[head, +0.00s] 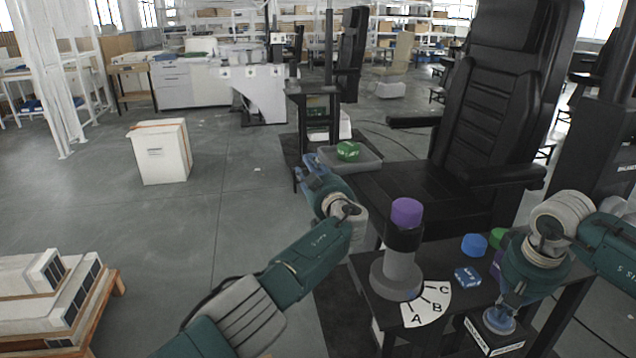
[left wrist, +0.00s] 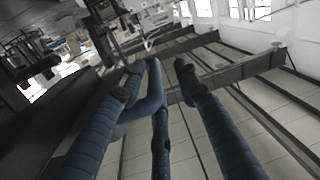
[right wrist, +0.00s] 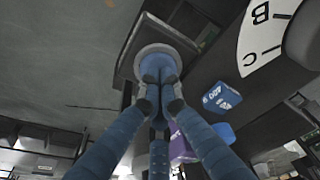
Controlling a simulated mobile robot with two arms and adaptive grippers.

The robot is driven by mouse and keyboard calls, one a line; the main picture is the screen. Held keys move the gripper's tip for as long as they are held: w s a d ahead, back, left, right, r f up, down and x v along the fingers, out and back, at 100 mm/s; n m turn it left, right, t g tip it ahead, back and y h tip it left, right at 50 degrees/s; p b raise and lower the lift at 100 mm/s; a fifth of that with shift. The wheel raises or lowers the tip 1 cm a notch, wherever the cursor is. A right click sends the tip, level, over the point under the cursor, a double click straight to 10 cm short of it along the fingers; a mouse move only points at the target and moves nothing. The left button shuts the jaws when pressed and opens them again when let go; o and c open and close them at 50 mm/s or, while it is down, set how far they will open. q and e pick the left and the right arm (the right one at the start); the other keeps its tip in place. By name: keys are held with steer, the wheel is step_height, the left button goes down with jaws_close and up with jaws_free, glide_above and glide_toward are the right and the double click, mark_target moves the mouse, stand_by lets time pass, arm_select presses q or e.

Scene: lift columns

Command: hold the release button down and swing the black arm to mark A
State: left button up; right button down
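A grey post (head: 397,272) on a round base stands on the dark table, with a black collar (head: 402,238) and a purple cap (head: 406,212) on top. I cannot make out the black arm's direction. A white card marked A, B and C (head: 428,303) lies at its foot; A is nearest. The pale round button (head: 499,321) sits on a black box (right wrist: 128,62). My right gripper (head: 506,304) has its fingers together, tips on or just over the button (right wrist: 172,52); contact is unclear. My left gripper (head: 312,176) is apart from the post, fingers spread and empty (left wrist: 158,66).
A blue cylinder (head: 474,244), a blue lettered block (head: 467,276) and a green object (head: 498,236) stand beyond the card. A grey tray (head: 366,161) with a green block (head: 348,150) is beside my left gripper. A black chair (head: 500,120) stands behind the table.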

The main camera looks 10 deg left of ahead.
steer(key=shift+f, duration=0.1)
arm_select(q)
steer(key=v, duration=1.1)
steer(key=shift+s+r, duration=0.15)
steer(key=shift+s, duration=0.1)
steer(key=shift+a, duration=0.1)
